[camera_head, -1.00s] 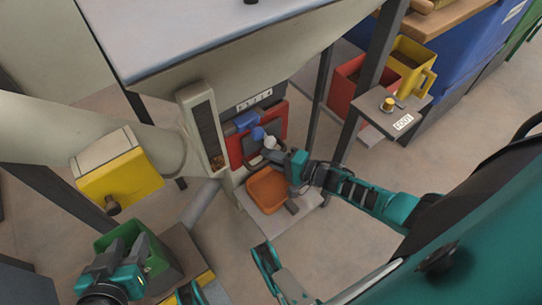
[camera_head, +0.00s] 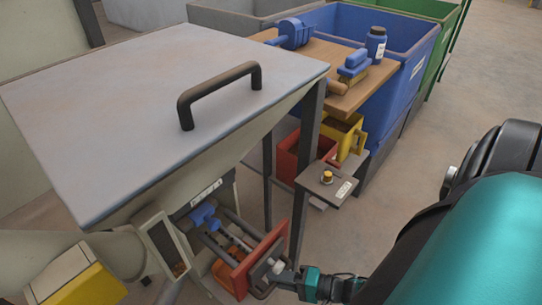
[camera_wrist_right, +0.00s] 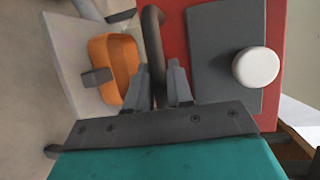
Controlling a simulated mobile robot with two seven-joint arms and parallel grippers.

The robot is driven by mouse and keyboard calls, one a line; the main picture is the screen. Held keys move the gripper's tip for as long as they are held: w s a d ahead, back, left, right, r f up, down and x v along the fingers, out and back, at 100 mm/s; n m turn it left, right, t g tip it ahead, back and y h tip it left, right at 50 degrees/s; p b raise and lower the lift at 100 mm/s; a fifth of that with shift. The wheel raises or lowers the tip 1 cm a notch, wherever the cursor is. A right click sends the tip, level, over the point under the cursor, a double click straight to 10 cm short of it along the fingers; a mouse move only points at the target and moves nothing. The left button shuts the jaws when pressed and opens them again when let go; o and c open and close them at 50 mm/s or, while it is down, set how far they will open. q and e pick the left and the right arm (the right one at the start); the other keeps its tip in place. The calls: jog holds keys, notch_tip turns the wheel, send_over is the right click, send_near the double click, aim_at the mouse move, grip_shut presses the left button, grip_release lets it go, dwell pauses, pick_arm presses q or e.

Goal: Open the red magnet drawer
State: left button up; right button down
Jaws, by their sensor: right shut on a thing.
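The magnet drawer's red front (camera_head: 262,250) stands out from the machine, with dark rods (camera_head: 222,243) running back into the housing, so it is pulled open. In the right wrist view its red front (camera_wrist_right: 174,25) carries a dark grey plate (camera_wrist_right: 222,45), a white round knob (camera_wrist_right: 256,67) and a dark bar handle (camera_wrist_right: 152,45). My right gripper (camera_head: 268,284) is at the front of the drawer, shut on the bar handle; its fingers (camera_wrist_right: 163,88) lie on both sides of the bar. My left gripper is out of view.
An orange tray (camera_wrist_right: 122,62) sits beside the drawer. The big hopper (camera_head: 165,110) with its black lid handle (camera_head: 222,88) stands above. A small stand with a yellow button (camera_head: 327,177), a red bin (camera_head: 296,160) and a yellow bin (camera_head: 345,137) are to the right.

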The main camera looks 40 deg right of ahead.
jog(key=shift+s+d, duration=0.1)
jog(key=shift+s, duration=0.25)
jog(key=c, duration=1.3)
grip_release()
jog(key=shift+o, duration=1)
jog(key=p+v, duration=0.1)
jog(key=v, duration=1.1)
jog(key=shift+s+d+r, duration=0.2)
jog(key=shift+s+d, duration=0.05)
jog(key=shift+s, duration=0.05)
